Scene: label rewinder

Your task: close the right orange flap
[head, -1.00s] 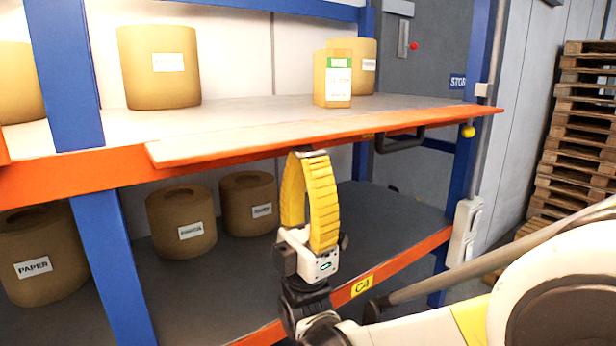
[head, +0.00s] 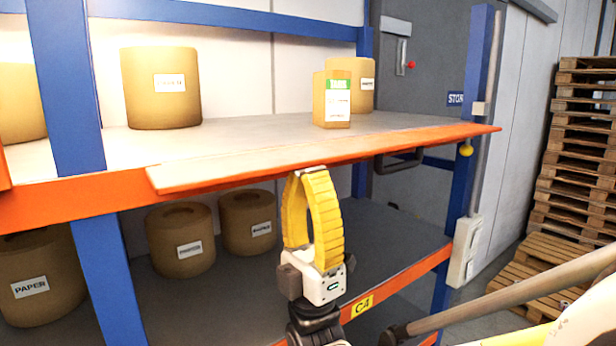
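The right orange flap (head: 330,155) is a long board with an orange front edge. It lies about level along the front of the upper shelf, sticking out slightly. My gripper (head: 310,172) points up from below, with its yellow ribbed fingers bowed and their tips together. The tips are at the flap's underside, near the middle of its length. I cannot tell whether they touch it. No object shows between the fingers. Any hinge of the flap is hidden.
Brown rolls (head: 160,88) and a small carton (head: 332,100) stand on the upper shelf behind the flap. More rolls (head: 180,240) stand below. Blue posts (head: 65,90) flank the bay. Stacked pallets (head: 580,150) stand at right.

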